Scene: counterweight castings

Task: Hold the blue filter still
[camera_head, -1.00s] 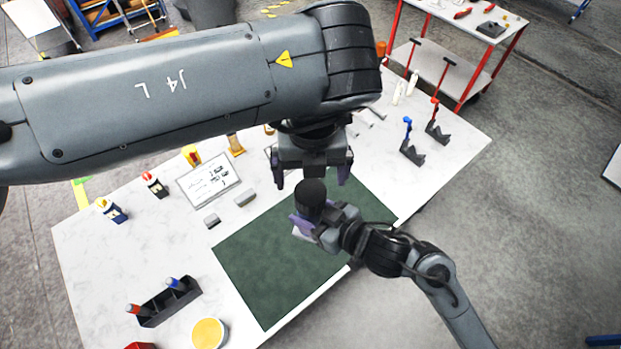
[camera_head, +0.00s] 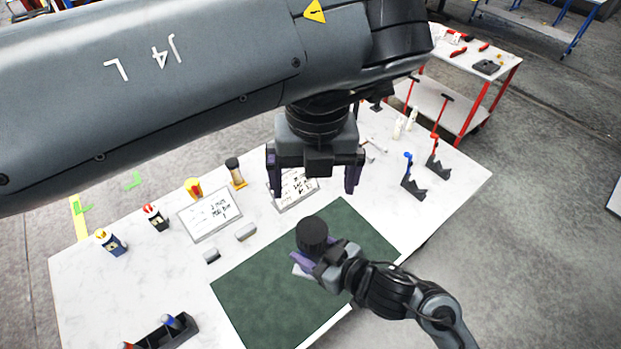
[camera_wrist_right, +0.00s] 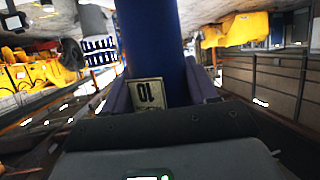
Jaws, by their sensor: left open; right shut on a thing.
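The blue filter shows in the right wrist view as an upright blue cylinder (camera_wrist_right: 148,40) with a pale label reading "10". In the head view only its dark round top (camera_head: 312,234) shows clearly, above the green mat. My right gripper (camera_head: 305,263) is shut on the filter; its purple-grey fingers flank the blue body in the wrist view. My left gripper (camera_head: 314,182) is open and empty, fingers pointing down, apart from the filter and above it in the picture. The filter's lower end is hidden.
The green mat (camera_head: 262,300) lies on the white table. Two printed cards (camera_head: 210,214), two small grey blocks (camera_head: 246,231) and small containers (camera_head: 111,242) lie left of it. A blue stand (camera_head: 412,180) and a red stand (camera_head: 436,160) are at right. A black holder (camera_head: 165,335) is at front left.

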